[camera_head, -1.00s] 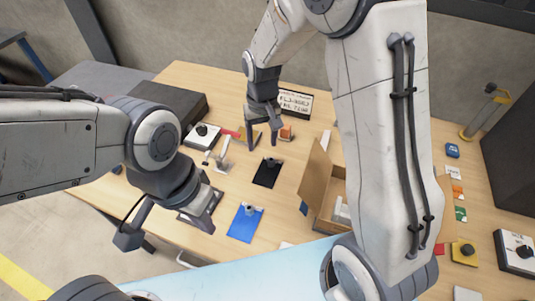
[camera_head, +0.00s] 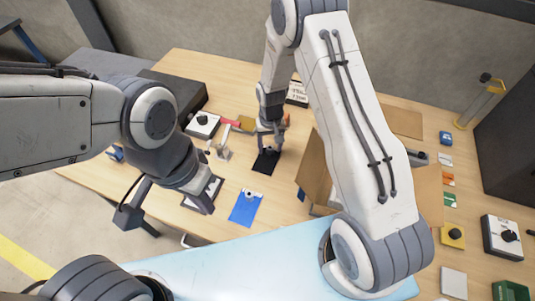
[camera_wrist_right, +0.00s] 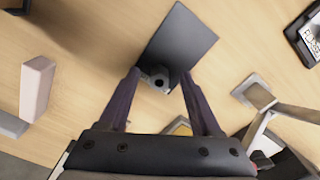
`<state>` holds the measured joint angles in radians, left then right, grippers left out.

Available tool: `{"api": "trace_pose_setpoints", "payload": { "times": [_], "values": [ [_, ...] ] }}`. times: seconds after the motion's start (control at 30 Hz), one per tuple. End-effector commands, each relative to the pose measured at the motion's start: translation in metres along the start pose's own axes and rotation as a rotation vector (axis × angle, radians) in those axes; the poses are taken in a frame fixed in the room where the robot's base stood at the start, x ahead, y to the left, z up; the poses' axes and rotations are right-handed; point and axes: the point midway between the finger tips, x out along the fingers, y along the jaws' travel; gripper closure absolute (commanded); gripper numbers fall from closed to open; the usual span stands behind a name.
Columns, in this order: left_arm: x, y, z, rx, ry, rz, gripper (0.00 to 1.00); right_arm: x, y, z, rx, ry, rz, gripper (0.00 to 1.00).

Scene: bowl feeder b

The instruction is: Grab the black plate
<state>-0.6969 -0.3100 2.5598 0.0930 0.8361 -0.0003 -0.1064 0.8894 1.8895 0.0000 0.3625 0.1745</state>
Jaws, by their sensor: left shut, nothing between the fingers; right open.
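The black plate (camera_head: 263,168) lies flat on the wooden table, left of the open cardboard box. It carries a small dark round knob, clear in the right wrist view (camera_wrist_right: 158,79). My right gripper (camera_head: 268,147) is open over the plate. In the right wrist view its two fingers (camera_wrist_right: 159,84) stand on either side of the knob, with a gap on each side; contact cannot be told. Part of the plate (camera_wrist_right: 182,35) extends beyond the fingertips. My left gripper (camera_head: 205,205) is shut and empty, at the table's front left, left of the blue plate.
A blue plate (camera_head: 245,208) with a knob lies in front of the black plate. A cardboard box (camera_head: 314,172) stands close to its right. A metal bracket-like piece (camera_head: 223,152) and a white switch box (camera_head: 203,124) are at its left.

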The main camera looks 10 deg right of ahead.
Motion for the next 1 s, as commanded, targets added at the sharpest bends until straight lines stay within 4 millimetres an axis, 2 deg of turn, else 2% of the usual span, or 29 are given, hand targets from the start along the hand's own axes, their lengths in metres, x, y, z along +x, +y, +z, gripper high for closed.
{"api": "trace_pose_setpoints", "payload": {
  "times": [0.1,0.3,0.33,0.4,0.5,0.83,1.0],
  "values": [
    [-0.002,0.0,0.0,0.0,0.0,0.0,1.0,0.008,0.0,0.0,0.001,-0.001,0.0,0.35],
    [-0.002,0.0,0.0,0.0,0.0,0.0,1.0,0.009,0.0,0.0,0.001,0.001,0.0,0.35],
    [-0.001,0.0,0.0,0.0,0.0,0.0,1.0,0.009,0.0,0.0,0.001,0.0,0.0,0.39],
    [-0.001,0.0,0.0,0.0,0.0,0.0,1.0,0.009,0.0,0.0,0.001,0.0,0.0,0.66],
    [-0.001,0.0,0.0,0.0,0.0,0.0,1.0,0.009,0.0,0.0,0.001,0.0,0.0,1.0],
    [-0.001,0.0,0.0,0.0,0.0,0.0,1.0,0.006,0.0,0.0,0.001,0.001,0.0,1.0],
    [0.005,0.0,0.0,0.0,0.0,0.0,1.0,-0.014,0.0,-0.001,0.001,0.005,-0.001,1.0]
  ]
}}
